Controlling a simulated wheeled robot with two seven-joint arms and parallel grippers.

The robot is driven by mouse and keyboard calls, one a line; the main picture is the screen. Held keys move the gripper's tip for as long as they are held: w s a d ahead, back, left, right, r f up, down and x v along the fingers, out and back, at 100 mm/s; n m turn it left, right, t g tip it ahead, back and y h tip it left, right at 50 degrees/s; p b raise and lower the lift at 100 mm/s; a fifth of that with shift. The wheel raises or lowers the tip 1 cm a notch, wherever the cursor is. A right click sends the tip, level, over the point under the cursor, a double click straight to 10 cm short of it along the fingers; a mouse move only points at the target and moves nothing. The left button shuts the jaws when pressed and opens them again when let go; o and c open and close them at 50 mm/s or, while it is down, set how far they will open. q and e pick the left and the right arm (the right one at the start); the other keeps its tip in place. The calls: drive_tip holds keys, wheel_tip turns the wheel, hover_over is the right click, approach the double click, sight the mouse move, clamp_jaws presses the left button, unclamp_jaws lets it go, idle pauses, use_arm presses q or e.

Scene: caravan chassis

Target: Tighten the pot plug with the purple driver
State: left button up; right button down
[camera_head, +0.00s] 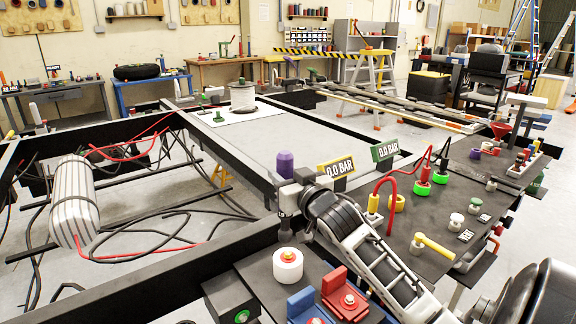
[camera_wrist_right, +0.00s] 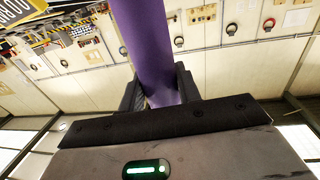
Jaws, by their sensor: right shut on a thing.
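The purple driver (camera_head: 285,163) stands upright in my right gripper (camera_head: 288,190), its purple end above the jaws. In the right wrist view the purple driver (camera_wrist_right: 148,45) runs up from between the two dark fingers of my right gripper (camera_wrist_right: 160,88), which are shut on it. Below the jaws a grey shaft-like part points down behind a white round pot (camera_head: 287,266) with a small red top. I cannot tell whether its lower end touches anything. No part is clearly marked as the pot plug, so I cannot tell which it is. My left gripper is not in view.
Blue and red blocks (camera_head: 344,293) stand beside the white pot, close to my right arm. A dark bench (camera_head: 440,222) with a red hose, yellow-handled valve and small caps lies to the right. Black chassis beams (camera_head: 190,281) cross the left. Two pressure signs (camera_head: 336,167) stand behind the gripper.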

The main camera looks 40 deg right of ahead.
drive_tip(key=shift+w+d+r, duration=0.15)
drive_tip(key=shift+d+r, duration=0.4)
drive_tip(key=shift+r, duration=0.1)
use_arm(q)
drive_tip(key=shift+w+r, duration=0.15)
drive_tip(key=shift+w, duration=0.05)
